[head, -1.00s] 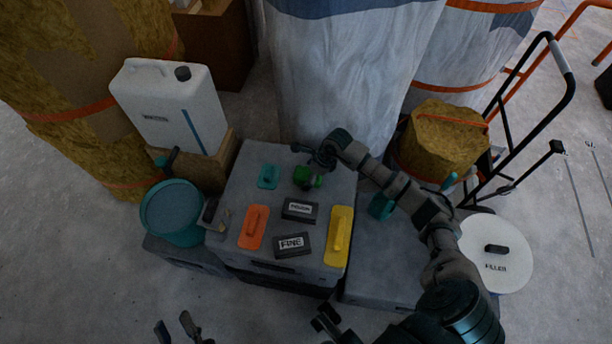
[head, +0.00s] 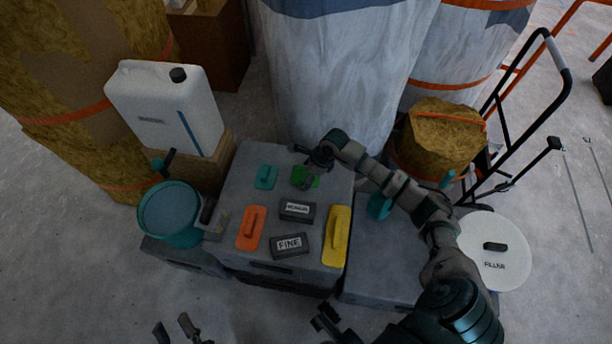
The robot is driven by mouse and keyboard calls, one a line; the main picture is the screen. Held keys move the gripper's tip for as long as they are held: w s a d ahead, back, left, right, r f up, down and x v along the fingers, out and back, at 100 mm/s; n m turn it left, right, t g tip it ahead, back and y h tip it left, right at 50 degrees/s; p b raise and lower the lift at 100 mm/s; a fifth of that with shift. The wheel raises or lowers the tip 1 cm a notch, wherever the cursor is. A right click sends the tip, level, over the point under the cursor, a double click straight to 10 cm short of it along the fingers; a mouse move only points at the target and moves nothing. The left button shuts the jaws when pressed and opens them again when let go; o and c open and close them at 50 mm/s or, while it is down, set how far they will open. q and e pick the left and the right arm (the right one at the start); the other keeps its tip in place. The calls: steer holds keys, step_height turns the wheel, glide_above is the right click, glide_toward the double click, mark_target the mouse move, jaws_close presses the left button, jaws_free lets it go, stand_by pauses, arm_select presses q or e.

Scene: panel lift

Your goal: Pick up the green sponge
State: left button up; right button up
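The green sponge (head: 298,173) lies on top of the grey case (head: 236,190), toward its back right. My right gripper (head: 309,181) is right over the sponge and hides part of it. Its fingers are small and dark here, so I cannot tell whether they are apart or closed on the sponge. My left gripper (head: 174,332) is low at the bottom edge, far from the case, with its two fingers apart and nothing between them.
On the case are a teal float (head: 265,177), an orange float (head: 252,228), a yellow float (head: 337,236) and two dark labelled blocks (head: 297,211). A teal bucket (head: 170,213) and white canister (head: 165,108) stand left. A white filler bucket (head: 495,250) stands right.

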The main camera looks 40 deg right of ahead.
mark_target(305, 173)
steer(key=shift+a+r, duration=0.1)
steer(key=shift+a, duration=0.15)
steer(key=c, duration=0.8)
steer(key=shift+a, duration=0.1)
steer(key=shift+c, duration=0.3)
arm_select(q)
steer(key=shift+a, duration=0.45)
arm_select(e)
steer(key=shift+r, duration=0.1)
steer(key=shift+r, duration=0.3)
step_height(305, 173, up, 9)
steer(key=p, duration=0.2)
steer(key=shift+f+p, duration=0.2)
steer(key=shift+p, duration=0.2)
steer(key=shift+r, duration=0.55)
arm_select(q)
step_height(305, 173, down, 6)
steer(key=w+g, duration=0.2)
steer(key=g, duration=0.3)
steer(key=shift+w+d+r+m+g+y, duration=0.25)
steer(key=shift+w+d+m+g+y, duration=0.05)
steer(key=shift+m+y, duration=0.1)
